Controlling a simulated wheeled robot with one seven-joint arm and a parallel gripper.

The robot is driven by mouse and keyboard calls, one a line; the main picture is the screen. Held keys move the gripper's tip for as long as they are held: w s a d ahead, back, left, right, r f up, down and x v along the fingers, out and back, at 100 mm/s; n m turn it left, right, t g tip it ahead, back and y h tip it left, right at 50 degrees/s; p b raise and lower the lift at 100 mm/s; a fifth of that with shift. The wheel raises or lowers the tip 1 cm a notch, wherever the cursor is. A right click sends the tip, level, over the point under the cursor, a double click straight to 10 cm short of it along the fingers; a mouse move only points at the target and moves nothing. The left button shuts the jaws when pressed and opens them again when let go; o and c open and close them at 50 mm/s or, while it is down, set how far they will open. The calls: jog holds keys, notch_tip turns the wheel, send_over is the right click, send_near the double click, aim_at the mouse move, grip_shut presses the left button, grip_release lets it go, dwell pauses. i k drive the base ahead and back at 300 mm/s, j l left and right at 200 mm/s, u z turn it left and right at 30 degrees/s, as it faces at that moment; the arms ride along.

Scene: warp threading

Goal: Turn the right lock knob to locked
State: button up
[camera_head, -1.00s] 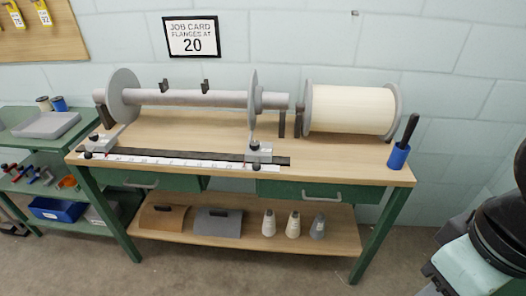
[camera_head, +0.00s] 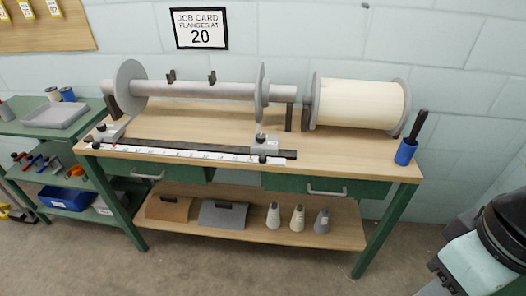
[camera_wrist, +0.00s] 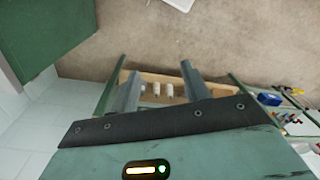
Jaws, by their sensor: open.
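The right flange block (camera_head: 265,146) sits on the dark rail at the front of the bench, below the right flange disc (camera_head: 261,92). A small black knob (camera_head: 260,138) stands on top of it, and another black knob (camera_head: 262,159) is at its front edge. The knobs are too small to tell how they are turned. My gripper (camera_wrist: 158,76) is open and empty in the wrist view, pointing towards the floor and the bench's lower shelf, away from the knobs. It is out of the head view.
The white scale (camera_head: 180,152) runs along the bench front. A similar left block (camera_head: 110,131) stands at its left end. A cream spool (camera_head: 360,103) and a blue cup (camera_head: 405,152) are on the right. Cones (camera_head: 298,218) stand on the lower shelf. Floor in front is clear.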

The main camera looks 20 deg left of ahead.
aim_at(261, 137)
jog(key=i+j+u, duration=0.2)
jog(key=i, duration=0.45)
jog(key=j+u, duration=0.1)
jog(key=u, duration=1.3)
